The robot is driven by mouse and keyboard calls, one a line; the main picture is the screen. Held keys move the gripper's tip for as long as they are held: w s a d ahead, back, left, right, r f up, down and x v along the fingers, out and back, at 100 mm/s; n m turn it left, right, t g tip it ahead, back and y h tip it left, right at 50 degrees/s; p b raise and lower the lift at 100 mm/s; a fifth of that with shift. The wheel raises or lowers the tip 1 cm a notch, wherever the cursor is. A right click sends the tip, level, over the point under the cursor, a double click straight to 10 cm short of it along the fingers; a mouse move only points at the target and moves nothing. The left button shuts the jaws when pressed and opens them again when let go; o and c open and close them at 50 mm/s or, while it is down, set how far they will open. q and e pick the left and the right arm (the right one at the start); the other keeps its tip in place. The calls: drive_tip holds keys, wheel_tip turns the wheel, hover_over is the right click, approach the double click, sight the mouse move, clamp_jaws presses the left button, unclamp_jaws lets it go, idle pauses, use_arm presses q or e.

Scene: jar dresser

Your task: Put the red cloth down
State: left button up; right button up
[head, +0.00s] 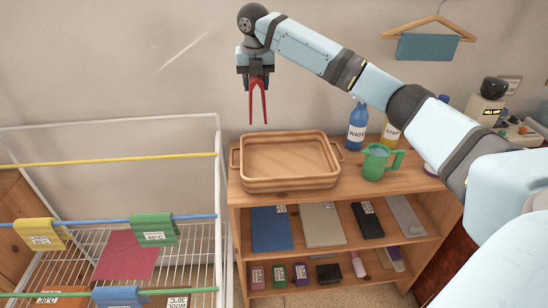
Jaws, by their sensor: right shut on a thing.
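My right gripper (257,79) points down, high in front of the wall, above the left part of the wooden tray. It is shut on the red cloth (264,102), which hangs from it as a narrow upside-down V, seen nearly edge-on. The cloth's lower ends hang free in the air, clear of the tray. My left gripper is not in view.
A wooden tray (240,184) and a green jug (374,163) stand on the wooden shelf unit (358,193), with bottles behind. At left, a white drying rack (219,150) has rods with labelled yellow, green (153,230) and blue cloths; a flat crimson piece (125,256) lies inside.

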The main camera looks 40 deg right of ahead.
wheel_tip(320, 180, down, 20)
drive_tip(key=shift+s+r, duration=0.1)
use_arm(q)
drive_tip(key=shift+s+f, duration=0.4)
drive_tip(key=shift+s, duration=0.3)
use_arm(e)
drive_tip(key=o, duration=0.8)
drive_tip(key=shift+c, duration=0.2)
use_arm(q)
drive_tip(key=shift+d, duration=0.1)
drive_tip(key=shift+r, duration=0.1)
use_arm(e)
wheel_tip(320, 180, up, 12)
drive_tip(key=s, duration=0.1)
drive_tip(key=shift+a, duration=0.45)
